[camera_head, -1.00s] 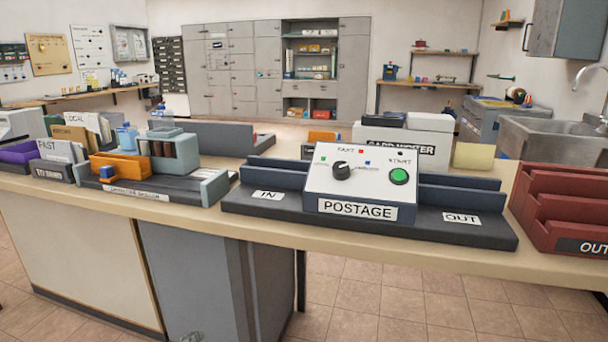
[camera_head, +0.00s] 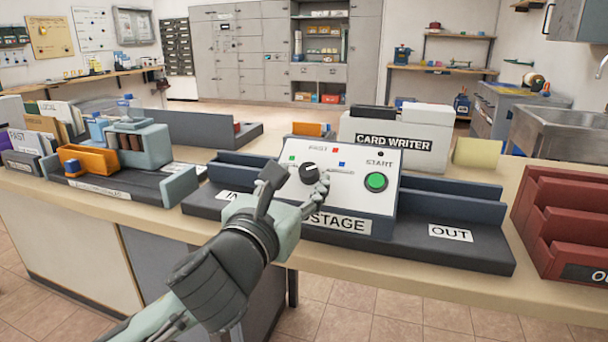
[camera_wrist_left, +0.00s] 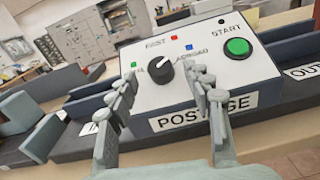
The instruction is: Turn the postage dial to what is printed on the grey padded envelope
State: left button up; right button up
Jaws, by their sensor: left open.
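The postage machine (camera_head: 345,213) is a white box with a sloped face, labelled POSTAGE, on the counter. Its black postage dial (camera_head: 308,173) shows near the middle of the left wrist view (camera_wrist_left: 161,69), with green, red and blue marks around it. A green START button (camera_head: 376,182) is right of the dial. My left gripper (camera_head: 297,187) is open just in front of the dial, fingers either side of it, apparently not touching. I see no grey padded envelope. My right gripper is out of view.
A dark tray labelled OUT (camera_head: 452,232) lies right of the machine. A red rack (camera_head: 565,220) stands at the right edge. An orange holder (camera_head: 92,160) and a grey-blue device (camera_head: 140,145) stand left. The card writer (camera_head: 395,142) is behind.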

aim_at(309, 173)
pick_arm(q)
jog(key=shift+x, duration=0.9)
jog(key=shift+w+d, duration=0.1)
jog(key=shift+w, duration=0.1)
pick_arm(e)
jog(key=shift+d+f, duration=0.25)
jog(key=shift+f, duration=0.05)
pick_arm(q)
jog(key=shift+c, duration=0.2)
jog(key=c, duration=1.1)
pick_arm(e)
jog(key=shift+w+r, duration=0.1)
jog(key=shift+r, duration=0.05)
